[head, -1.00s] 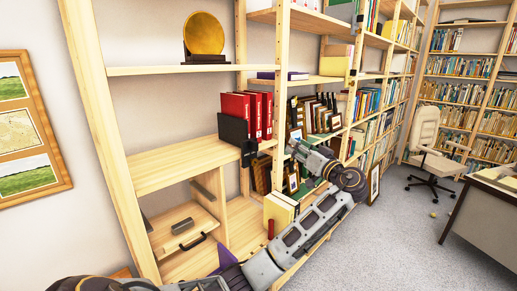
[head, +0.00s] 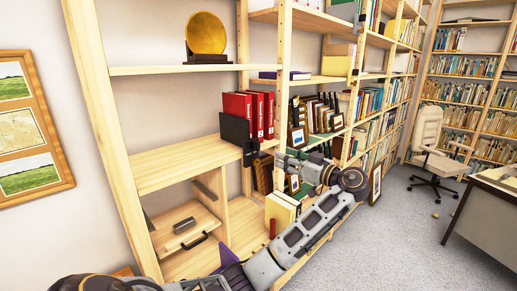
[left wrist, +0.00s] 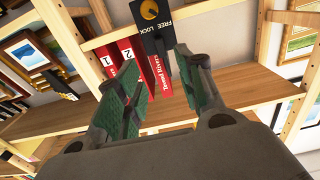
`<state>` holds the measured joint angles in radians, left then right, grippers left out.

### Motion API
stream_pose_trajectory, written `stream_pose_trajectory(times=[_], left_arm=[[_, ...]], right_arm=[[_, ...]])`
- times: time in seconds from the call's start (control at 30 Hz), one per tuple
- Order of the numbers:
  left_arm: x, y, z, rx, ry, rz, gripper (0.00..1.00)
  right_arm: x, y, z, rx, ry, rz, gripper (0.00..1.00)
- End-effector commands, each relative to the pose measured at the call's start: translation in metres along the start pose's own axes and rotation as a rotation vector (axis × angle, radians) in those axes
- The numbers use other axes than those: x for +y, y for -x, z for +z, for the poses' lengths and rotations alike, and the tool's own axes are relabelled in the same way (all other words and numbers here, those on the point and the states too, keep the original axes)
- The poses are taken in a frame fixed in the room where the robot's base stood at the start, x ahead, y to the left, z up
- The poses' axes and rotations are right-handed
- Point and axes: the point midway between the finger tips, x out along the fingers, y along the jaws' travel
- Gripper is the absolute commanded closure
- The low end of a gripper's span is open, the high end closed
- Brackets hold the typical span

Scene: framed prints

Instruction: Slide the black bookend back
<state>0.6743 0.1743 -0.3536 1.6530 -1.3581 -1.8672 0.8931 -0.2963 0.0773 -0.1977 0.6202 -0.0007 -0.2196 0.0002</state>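The black bookend (head: 234,130) stands upright against the left side of the red binders (head: 262,112) on the middle shelf. Its black front tab (head: 250,152) hangs at the shelf's front edge. In the left wrist view this tab (left wrist: 157,42) has a yellow knob and "FREE LOCK" lettering. My left gripper (head: 279,160) is just right of the tab in the head view. In the left wrist view its green-padded fingers (left wrist: 157,62) are spread apart, with the tab ahead between their tips; contact cannot be told. My right gripper is not in view.
The shelf (head: 175,165) left of the bookend is bare. Small framed prints (head: 298,137) stand right of the binders. A wooden upright (head: 283,85) rises between these bays. A golden disc (head: 206,35) stands on the shelf above.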

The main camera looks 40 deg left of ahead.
Motion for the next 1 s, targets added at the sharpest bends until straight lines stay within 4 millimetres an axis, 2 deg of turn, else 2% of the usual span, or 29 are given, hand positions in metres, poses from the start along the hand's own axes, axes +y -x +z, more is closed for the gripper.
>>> stream_pose_trajectory(times=[0.27,0.67,1.0], left_arm=[[0.000,-0.020,-0.001,0.001,-0.002,-0.002,0.62],[-0.001,-0.072,-0.002,0.002,-0.002,-0.002,0.62],[-0.001,-0.115,-0.002,0.001,-0.003,-0.002,0.62]], right_arm=[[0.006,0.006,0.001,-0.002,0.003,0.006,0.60],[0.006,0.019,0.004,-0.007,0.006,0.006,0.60],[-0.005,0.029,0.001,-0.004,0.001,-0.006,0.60]])
